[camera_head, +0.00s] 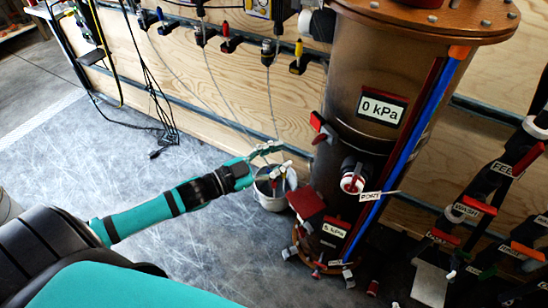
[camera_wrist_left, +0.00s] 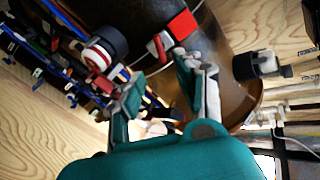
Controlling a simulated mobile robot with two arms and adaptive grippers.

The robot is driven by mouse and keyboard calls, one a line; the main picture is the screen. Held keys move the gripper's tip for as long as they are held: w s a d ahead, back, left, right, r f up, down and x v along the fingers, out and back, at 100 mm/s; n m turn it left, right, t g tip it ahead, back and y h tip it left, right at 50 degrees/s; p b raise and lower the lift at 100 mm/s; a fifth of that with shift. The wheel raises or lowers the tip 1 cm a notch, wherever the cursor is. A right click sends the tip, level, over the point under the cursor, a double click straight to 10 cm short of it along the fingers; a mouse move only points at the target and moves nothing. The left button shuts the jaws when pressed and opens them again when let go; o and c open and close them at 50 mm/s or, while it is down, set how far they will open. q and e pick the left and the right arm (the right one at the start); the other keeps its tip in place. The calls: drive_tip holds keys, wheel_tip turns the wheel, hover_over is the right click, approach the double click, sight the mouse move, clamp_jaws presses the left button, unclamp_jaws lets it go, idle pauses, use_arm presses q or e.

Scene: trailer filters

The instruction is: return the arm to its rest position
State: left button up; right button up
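My left arm (camera_head: 150,215) is teal and black and reaches from the lower left toward the middle of the head view. My left gripper (camera_head: 272,160) is at its end, above a white bucket (camera_head: 272,202) and left of the brown filter vessel (camera_head: 345,110). In the left wrist view the two fingers of the left gripper (camera_wrist_left: 160,82) stand apart with nothing seen held between them. The vessel (camera_wrist_left: 228,72) shows behind them. My right gripper is in neither view.
The bucket holds several tools. A port with a red and white ring (camera_head: 352,183) sticks out of the vessel, near a red valve handle (camera_head: 320,128). Labelled pipes with red handles stand at the right. Cables (camera_head: 160,120) hang at the upper left. The grey floor (camera_head: 60,150) at left is mostly clear.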

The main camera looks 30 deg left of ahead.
use_arm(q)
drive_tip(key=shift+s+a, duration=0.25)
drive_tip(key=shift+s, duration=0.15)
drive_tip(key=s+a+f+n+g+y+p, duration=0.1)
drive_tip(key=s+a+f+n+g+y, duration=0.25)
drive_tip(key=f, duration=0.85)
drive_tip(key=a+f+n+y+p, duration=0.15)
drive_tip(key=a+f+y, duration=0.4)
drive_tip(key=f, duration=0.75)
drive_tip(key=s+f+n+g, duration=0.3)
drive_tip(key=s+f+g, duration=0.1)
drive_tip(key=s+f, duration=1)
drive_tip(key=s+d+f+g, duration=0.3)
drive_tip(key=s+d+f, duration=0.1)
drive_tip(key=s, duration=0.7)
drive_tip(key=s+d+f+g+p, duration=0.1)
drive_tip(key=s+d+f+g, duration=0.2)
drive_tip(key=s, duration=0.8)
wheel_tip(320, 180, down, 4)
drive_tip(key=shift+s+d+f+n+g+y, duration=0.1)
drive_tip(key=shift+s+d+n+g+y, duration=0.25)
drive_tip(key=shift+d, duration=0.75)
